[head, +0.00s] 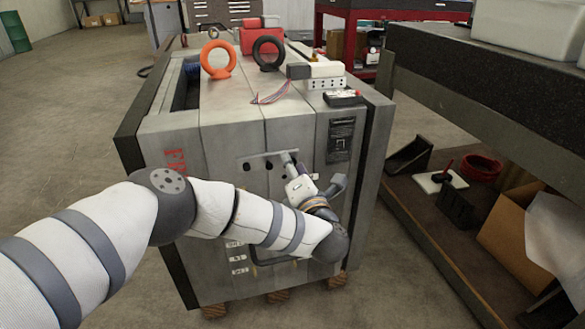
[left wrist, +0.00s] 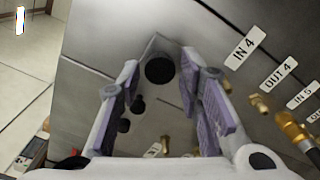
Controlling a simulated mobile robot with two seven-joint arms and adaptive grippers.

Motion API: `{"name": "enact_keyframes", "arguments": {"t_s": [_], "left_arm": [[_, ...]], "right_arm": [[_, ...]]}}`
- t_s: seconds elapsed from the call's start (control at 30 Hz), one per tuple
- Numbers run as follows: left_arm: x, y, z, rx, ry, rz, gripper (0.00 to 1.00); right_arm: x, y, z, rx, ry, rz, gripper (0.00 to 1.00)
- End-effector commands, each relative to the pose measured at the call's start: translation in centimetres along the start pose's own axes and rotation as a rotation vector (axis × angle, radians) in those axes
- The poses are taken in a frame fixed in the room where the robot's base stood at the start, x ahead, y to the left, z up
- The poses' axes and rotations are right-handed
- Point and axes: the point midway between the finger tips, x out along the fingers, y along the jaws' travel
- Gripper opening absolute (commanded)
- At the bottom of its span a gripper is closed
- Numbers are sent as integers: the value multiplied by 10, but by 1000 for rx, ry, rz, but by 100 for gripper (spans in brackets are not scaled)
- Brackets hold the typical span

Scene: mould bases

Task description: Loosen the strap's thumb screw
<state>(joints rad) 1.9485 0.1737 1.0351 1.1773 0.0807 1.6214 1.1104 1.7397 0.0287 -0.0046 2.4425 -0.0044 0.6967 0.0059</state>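The grey mould base (head: 225,150) stands in front of me. A metal strap (head: 288,157) sits on its front face. In the left wrist view the strap (left wrist: 160,46) is a grey pointed plate, with the round black thumb screw (left wrist: 159,70) near its end. My left gripper (head: 294,172) is at the strap; in the left wrist view its purple-padded fingers (left wrist: 160,64) are spread apart, one each side of the thumb screw, with gaps visible. Whether the tips reach the knob's depth is unclear. In the head view my gripper and wrist hide the thumb screw. My right gripper is not in view.
An orange eyebolt (head: 218,60) and a black eyebolt (head: 268,53) stand on top of the mould base. Brass fittings (left wrist: 259,104) and a hose fitting (left wrist: 292,126) stick out beside the gripper. A workbench (head: 490,75) is close on the right; floor is clear at left.

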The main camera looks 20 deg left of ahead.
Motion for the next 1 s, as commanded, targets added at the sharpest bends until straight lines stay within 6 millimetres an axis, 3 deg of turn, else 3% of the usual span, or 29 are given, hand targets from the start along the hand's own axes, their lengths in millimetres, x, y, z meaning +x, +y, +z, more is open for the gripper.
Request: {"name": "enact_keyframes", "arguments": {"t_s": [0.17, 0.5, 0.7, 1.0], "left_arm": [[-15, -1, 0, 1, -2, -4, 33], [-106, -1, 4, 0, -10, -6, 33], [-120, 0, 2, 0, -4, -1, 33], [-120, 0, 0, 0, 0, 0, 33]], "right_arm": [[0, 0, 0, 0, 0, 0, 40], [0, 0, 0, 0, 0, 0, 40], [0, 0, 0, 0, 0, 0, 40], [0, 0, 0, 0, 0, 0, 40]]}}
